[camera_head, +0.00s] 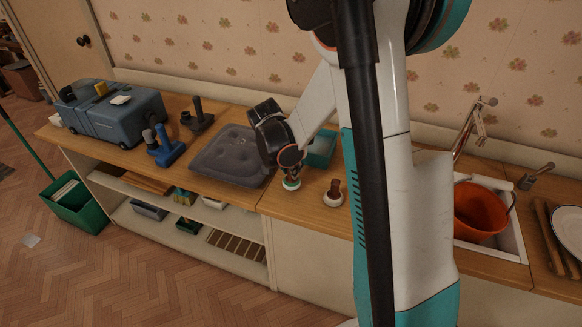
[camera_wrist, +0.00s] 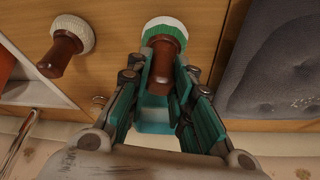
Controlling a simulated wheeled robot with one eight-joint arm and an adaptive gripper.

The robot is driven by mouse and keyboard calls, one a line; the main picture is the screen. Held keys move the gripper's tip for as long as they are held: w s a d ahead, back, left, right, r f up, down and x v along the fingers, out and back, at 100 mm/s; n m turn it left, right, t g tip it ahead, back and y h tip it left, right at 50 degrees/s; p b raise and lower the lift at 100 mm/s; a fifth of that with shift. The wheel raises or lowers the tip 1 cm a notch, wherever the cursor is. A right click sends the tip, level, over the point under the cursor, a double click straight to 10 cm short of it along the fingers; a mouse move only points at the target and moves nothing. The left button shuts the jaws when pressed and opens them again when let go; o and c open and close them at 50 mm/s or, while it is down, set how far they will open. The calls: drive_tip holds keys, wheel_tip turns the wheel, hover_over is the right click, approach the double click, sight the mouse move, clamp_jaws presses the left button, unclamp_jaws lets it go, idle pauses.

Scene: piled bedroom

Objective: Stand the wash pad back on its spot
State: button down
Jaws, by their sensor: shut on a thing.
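The likely wash pad (camera_wrist: 162,24) has a round white and green head and a brown handle. My gripper (camera_wrist: 167,72) is shut on its brown handle in the wrist view. In the head view the pad (camera_head: 291,184) is below my gripper (camera_head: 290,171), at the counter, head down. I cannot tell whether it touches the wood. A similar piece with a cream head and brown handle (camera_head: 333,193) stands just to the right; it also shows in the wrist view (camera_wrist: 68,46). No marked spot for the pad can be made out.
A grey cushion (camera_head: 225,153) lies left of my gripper. A teal box (camera_head: 322,147) stands behind it. A blue-grey case (camera_head: 118,116) and a blue tool (camera_head: 164,147) are further left. An orange bowl (camera_head: 476,210) sits in the sink at right. My arm hides part of the counter.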

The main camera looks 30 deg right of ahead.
drive_tip(key=shift+f+b, duration=0.8)
drive_tip(key=shift+f, duration=0.25)
idle(0.4)
drive_tip(key=c, duration=1.3)
unclamp_jaws()
drive_tip(key=shift+c, duration=0.2)
drive_tip(key=shift+r, duration=0.1)
drive_tip(key=p+v, duration=0.5)
drive_tip(key=v, duration=0.3)
